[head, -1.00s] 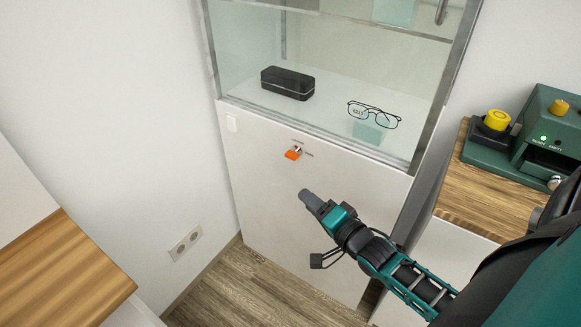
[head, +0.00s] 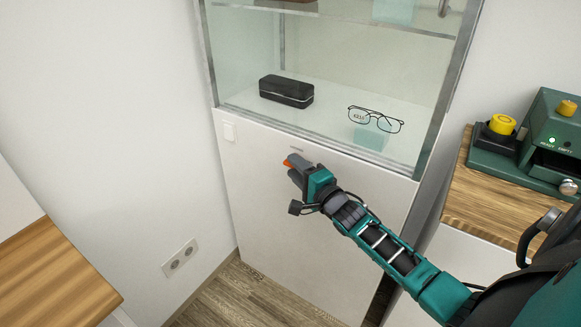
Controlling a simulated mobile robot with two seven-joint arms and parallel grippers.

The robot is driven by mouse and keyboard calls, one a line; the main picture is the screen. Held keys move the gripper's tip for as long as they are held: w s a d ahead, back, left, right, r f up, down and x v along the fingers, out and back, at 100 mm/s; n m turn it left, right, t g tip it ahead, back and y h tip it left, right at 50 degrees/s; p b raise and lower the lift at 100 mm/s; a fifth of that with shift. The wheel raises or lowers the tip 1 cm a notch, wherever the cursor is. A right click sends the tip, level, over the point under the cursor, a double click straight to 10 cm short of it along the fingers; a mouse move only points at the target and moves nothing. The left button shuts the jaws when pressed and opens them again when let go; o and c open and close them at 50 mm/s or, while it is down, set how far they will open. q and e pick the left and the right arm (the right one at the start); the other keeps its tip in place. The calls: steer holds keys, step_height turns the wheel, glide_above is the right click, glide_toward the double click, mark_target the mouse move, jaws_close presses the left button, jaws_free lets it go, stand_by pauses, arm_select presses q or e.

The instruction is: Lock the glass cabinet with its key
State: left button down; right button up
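The glass cabinet (head: 330,230) stands in the middle, with glass above and a white lower panel. An orange key (head: 287,163) shows as a small sliver at the upper part of that panel, below the glass. My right gripper (head: 294,170) is at the key, coming from the lower right, and its fingers cover most of it. Whether the fingers are closed on the key cannot be made out. The lock and the key's shaft are hidden behind the gripper. My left gripper is not in view.
A black case (head: 286,91) and glasses (head: 376,119) on a pale block lie behind the glass. A green machine (head: 545,145) with a yellow knob stands on a wooden counter (head: 490,200) at right. Another wooden top (head: 50,270) is at lower left. A wall socket (head: 180,257) is left.

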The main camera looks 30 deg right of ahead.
steer(key=shift+w, duration=1.5)
jaws_close()
